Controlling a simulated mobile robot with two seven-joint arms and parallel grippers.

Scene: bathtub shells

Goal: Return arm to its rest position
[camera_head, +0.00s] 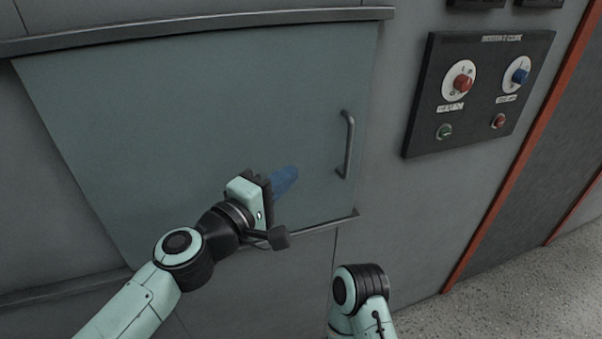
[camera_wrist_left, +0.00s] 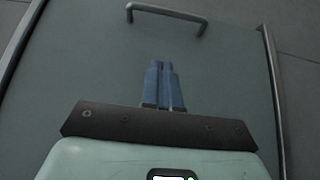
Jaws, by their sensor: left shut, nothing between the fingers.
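My left gripper (camera_head: 292,173) is in front of the grey-green sliding door panel (camera_head: 200,90), below and left of its handle. Its blue fingers are together and hold nothing; they also show shut in the left wrist view (camera_wrist_left: 165,68). The bar handle (camera_head: 347,145) stands apart from the fingers, and it shows at the top of the left wrist view (camera_wrist_left: 167,14). Part of my right arm (camera_head: 362,300) shows at the bottom of the head view, but its gripper is not visible.
A dark control panel (camera_head: 478,92) with a red knob (camera_head: 462,83), a blue knob (camera_head: 520,76) and small buttons is on the wall at the right. An orange-red vertical strip (camera_head: 525,145) edges the wall. Speckled floor (camera_head: 500,295) is clear at lower right.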

